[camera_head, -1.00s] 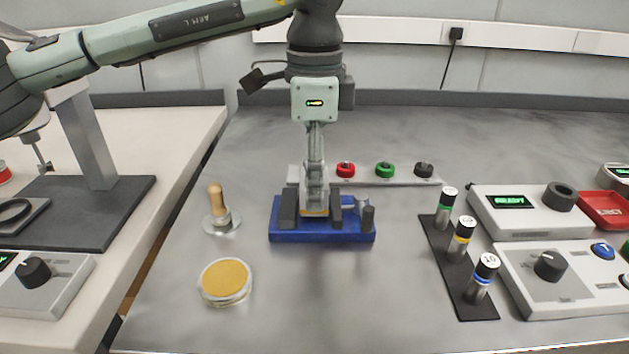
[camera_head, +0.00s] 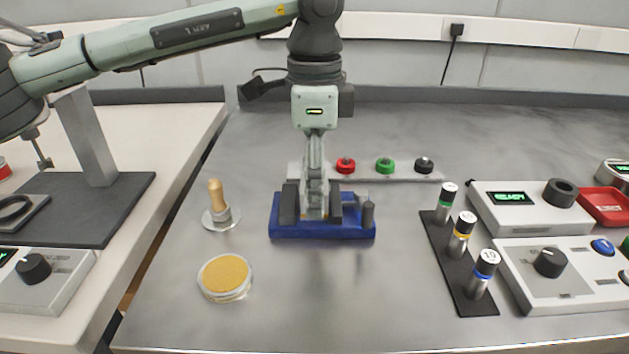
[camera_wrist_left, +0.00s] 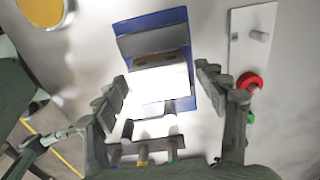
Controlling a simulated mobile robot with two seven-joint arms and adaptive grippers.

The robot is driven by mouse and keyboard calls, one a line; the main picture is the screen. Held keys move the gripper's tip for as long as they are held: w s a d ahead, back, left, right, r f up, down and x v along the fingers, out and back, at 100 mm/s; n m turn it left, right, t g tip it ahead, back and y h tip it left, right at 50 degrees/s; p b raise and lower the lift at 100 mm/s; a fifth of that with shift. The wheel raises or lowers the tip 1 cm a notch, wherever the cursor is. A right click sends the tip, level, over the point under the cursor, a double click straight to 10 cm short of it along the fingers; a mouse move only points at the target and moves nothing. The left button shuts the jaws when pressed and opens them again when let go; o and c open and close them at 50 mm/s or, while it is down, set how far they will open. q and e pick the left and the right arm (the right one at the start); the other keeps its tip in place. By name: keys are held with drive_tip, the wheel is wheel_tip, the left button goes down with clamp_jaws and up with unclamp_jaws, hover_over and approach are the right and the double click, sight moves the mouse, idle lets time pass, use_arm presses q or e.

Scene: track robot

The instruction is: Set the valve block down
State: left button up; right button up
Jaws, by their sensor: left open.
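My left gripper (camera_head: 314,208) points down over a blue vise (camera_head: 322,232) with dark jaws. In the left wrist view its two fingers (camera_wrist_left: 162,80) are apart, one on each side of a bright pale block (camera_wrist_left: 160,84), which seems to be the valve block. The block sits over the blue vise (camera_wrist_left: 148,22), beside a dark jaw. In the head view the gripper mostly hides the block. My right gripper is not in view.
A wooden-handled stamp (camera_head: 217,205) and a round yellow-topped pad (camera_head: 225,277) are left of the vise. Behind it is a strip with red, green and black knobs (camera_head: 385,166). Several labelled cylinders (camera_head: 461,237) and control boxes (camera_head: 530,210) are right. The front middle is clear.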

use_arm(q)
drive_tip(key=shift+r, duration=0.5)
wheel_tip(320, 180, up, 11)
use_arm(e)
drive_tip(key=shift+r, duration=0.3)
